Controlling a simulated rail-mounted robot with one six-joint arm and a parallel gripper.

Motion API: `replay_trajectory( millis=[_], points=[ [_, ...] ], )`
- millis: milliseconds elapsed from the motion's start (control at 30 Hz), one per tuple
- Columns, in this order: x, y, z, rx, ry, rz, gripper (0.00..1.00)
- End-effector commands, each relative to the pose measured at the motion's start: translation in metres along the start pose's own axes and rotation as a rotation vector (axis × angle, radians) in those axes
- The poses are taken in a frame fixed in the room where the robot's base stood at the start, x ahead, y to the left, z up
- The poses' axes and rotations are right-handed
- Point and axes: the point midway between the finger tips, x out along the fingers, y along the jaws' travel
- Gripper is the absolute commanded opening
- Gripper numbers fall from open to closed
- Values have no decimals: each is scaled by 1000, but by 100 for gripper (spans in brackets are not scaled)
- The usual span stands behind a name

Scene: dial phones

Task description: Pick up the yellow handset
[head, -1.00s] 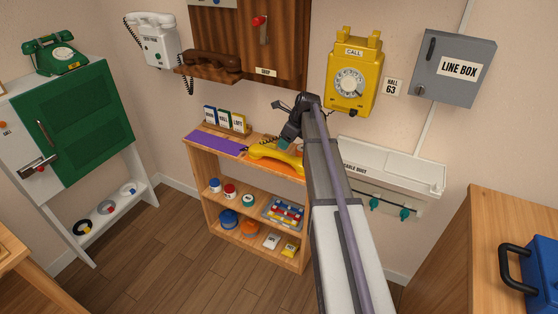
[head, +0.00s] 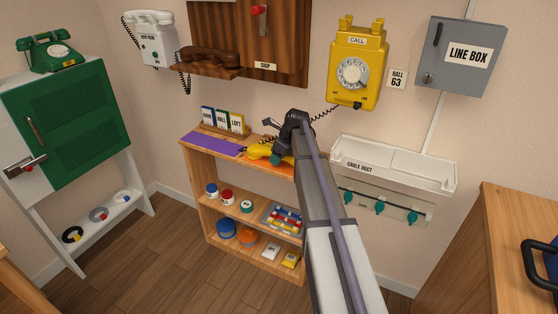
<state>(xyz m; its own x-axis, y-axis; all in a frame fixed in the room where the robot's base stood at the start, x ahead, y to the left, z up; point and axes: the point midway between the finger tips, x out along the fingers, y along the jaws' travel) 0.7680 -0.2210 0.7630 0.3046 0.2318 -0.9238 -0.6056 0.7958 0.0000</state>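The yellow handset (head: 258,151) lies on the top of the wooden shelf unit (head: 199,152), at the edge of the purple mat. Much of it is hidden behind my arm. My gripper (head: 276,158) is at the handset, its teal tip overlapping it in the picture. I cannot tell whether they touch or how far the fingers are apart. The yellow wall phone (head: 356,72) hangs above and to the right, its top cradle empty. Its dark coiled cord (head: 322,115) runs down toward the handset, passing behind my arm.
Small labelled cards (head: 223,121) stand on a rack behind the purple mat (head: 214,143). A brown handset (head: 208,56) rests on a wooden ledge above. A white cable duct (head: 393,165) and grey line box (head: 459,55) are on the wall at right. The wooden floor is clear.

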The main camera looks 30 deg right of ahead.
Motion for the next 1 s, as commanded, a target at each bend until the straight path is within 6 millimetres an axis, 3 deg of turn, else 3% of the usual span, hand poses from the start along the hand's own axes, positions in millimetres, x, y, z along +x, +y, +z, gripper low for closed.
replay_trajectory(
  millis=[67, 500, 767, 867, 1000],
  points=[
    [0, 0, 0, 0, 0, 0, 47],
    [0, 0, 0, 0, 0, 0, 4],
    [-2, 0, 1, 0, 0, 0, 3],
    [-13, 0, 5, 0, 0, 0, 3],
    [-42, 0, 17, 0, 0, 0, 3]
  ],
)
